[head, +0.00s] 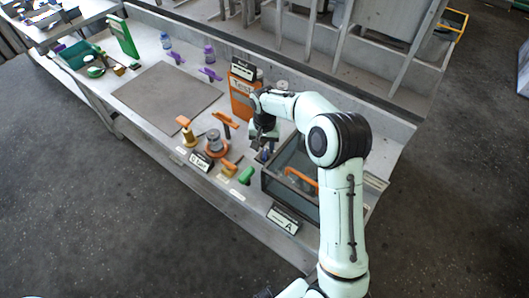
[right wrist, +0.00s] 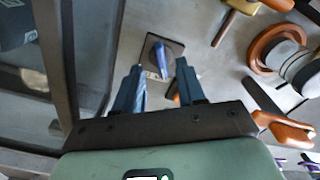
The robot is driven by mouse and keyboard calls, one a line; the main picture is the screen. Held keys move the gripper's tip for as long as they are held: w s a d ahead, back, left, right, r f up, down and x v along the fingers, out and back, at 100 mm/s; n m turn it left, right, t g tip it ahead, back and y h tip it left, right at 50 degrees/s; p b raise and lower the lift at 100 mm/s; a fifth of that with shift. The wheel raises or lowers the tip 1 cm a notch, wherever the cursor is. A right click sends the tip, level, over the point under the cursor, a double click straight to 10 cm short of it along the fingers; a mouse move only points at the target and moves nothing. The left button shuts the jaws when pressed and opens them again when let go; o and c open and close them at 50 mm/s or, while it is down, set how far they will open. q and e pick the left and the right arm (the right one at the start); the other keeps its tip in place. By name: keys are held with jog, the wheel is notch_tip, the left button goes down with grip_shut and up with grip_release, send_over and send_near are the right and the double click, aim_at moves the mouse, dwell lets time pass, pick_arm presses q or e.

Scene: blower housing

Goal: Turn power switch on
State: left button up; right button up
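A switch with a blue lever (right wrist: 162,60) on a dark square plate (right wrist: 173,49) is in the right wrist view. It is probably the power switch. Its lever also shows in the head view as a small blue piece (head: 264,155) below my right gripper, largely hidden. My right gripper (head: 262,140) is over the bench, left of the dark-walled bin. In the right wrist view the two fingers (right wrist: 159,78) are apart with nothing between their pads, and the lever stands just beyond the tips. I cannot tell whether they touch it. My left gripper is not in view.
A dark-walled bin (head: 282,193) with an orange item stands right of the gripper. An orange Test box (head: 240,98) is behind. A grey-and-orange round part (head: 215,143) and several coloured-handled tools lie left. A flat brown board (head: 165,101) is bare.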

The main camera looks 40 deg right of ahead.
aim_at(264, 154)
jog(key=shift+f, duration=1.9)
grip_shut()
